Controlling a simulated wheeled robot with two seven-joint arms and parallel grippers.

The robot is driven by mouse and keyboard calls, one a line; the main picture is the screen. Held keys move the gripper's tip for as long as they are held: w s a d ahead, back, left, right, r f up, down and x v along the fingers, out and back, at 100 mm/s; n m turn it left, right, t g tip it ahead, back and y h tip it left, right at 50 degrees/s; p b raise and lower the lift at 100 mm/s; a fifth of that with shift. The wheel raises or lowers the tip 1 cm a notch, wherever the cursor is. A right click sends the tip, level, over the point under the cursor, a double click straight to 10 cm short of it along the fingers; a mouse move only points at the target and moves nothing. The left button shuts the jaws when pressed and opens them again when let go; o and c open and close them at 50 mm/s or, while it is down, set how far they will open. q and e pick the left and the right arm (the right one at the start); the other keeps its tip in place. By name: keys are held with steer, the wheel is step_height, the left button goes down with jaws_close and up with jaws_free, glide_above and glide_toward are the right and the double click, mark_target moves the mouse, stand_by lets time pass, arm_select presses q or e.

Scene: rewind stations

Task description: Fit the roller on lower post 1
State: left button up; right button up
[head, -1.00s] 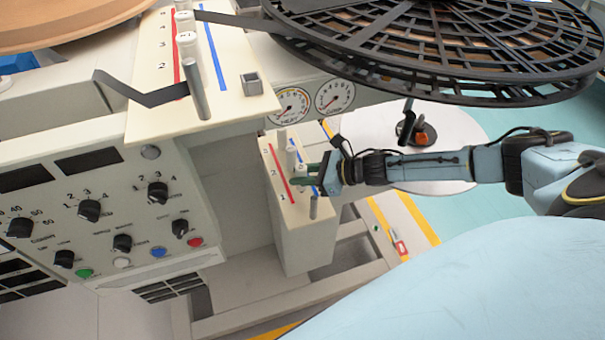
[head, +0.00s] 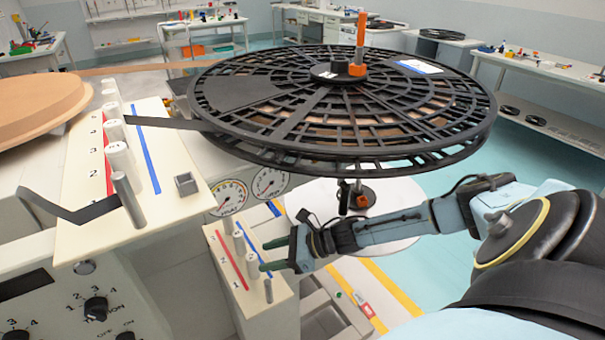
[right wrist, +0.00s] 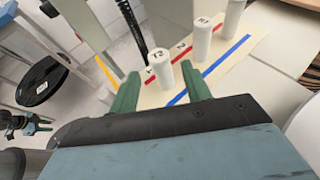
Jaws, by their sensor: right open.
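The lower panel (head: 262,304) is a cream block with a red and a blue stripe. White rollers stand on it between the stripes. The nearest roller (head: 252,261) stands upright by what looks like the number 1; the right wrist view also shows it (right wrist: 161,67). My right gripper (head: 268,254) is open at this roller, and its green fingers (right wrist: 160,90) lie either side of it in the right wrist view. I cannot tell whether they touch it. The roller's seat on the post is hidden. A short grey pin (head: 268,291) stands bare at the panel's near end. My left gripper is out of view.
A large black reel (head: 340,110) overhangs the lower panel. The upper panel (head: 170,222) with rollers, a metal pin and a dark strip stands to the left. Two gauges (head: 230,197) sit between the panels. More white rollers (right wrist: 203,40) stand close beyond the fingers.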

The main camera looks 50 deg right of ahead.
steer(key=s+d, duration=0.5)
steer(key=s, duration=0.1)
steer(key=shift+d, duration=0.3)
stand_by(0.4)
